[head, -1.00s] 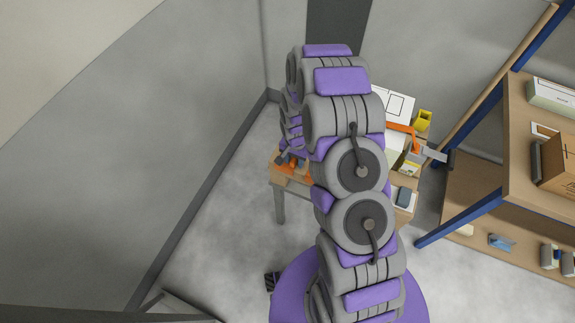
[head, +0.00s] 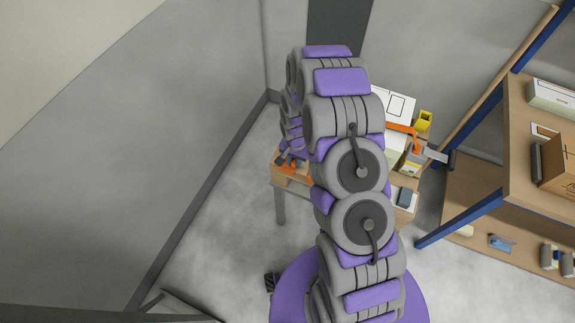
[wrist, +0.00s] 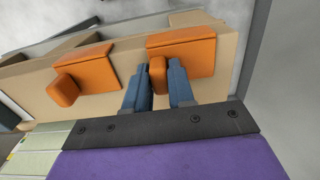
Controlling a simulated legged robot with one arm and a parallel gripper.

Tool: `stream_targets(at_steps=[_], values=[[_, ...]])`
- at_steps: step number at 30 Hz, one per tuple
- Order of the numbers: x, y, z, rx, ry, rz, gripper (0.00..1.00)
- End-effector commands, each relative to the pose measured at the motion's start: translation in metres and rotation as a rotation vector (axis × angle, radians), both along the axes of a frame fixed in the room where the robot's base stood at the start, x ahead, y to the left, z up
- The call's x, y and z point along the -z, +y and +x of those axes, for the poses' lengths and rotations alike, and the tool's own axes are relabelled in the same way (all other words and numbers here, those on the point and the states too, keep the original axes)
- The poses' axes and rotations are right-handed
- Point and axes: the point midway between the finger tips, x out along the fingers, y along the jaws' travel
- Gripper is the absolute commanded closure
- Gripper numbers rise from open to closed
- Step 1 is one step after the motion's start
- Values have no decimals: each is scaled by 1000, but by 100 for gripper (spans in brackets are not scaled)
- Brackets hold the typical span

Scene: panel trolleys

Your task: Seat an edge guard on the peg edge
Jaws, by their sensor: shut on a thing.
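In the wrist view, my gripper (wrist: 158,64) has its two blue fingers on either side of the small tab of an orange edge guard (wrist: 187,52). It is shut on that tab. This guard lies at the tan wooden edge (wrist: 121,60); whether it is fully down on it I cannot tell. A second orange guard (wrist: 90,70) with a similar tab is on the same wood to the left, apart from the first. In the head view, my arm hides most of the gripper, and orange shows at the left end of the wooden bench (head: 282,184).
A white box (head: 396,104), a yellow holder (head: 423,120) and an orange-handled tool (head: 404,130) are on the bench's right side. A shelf rack with a blue post (head: 460,218) stands to the right. Walls are behind and left; the floor left of the bench is clear.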

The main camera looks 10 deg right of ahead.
Motion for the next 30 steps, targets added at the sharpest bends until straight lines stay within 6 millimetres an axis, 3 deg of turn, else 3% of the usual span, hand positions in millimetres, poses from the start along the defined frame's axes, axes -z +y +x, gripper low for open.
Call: stream_targets(at_steps=[30], values=[[-19, 0, 0, -1, -1, 0, 100]])
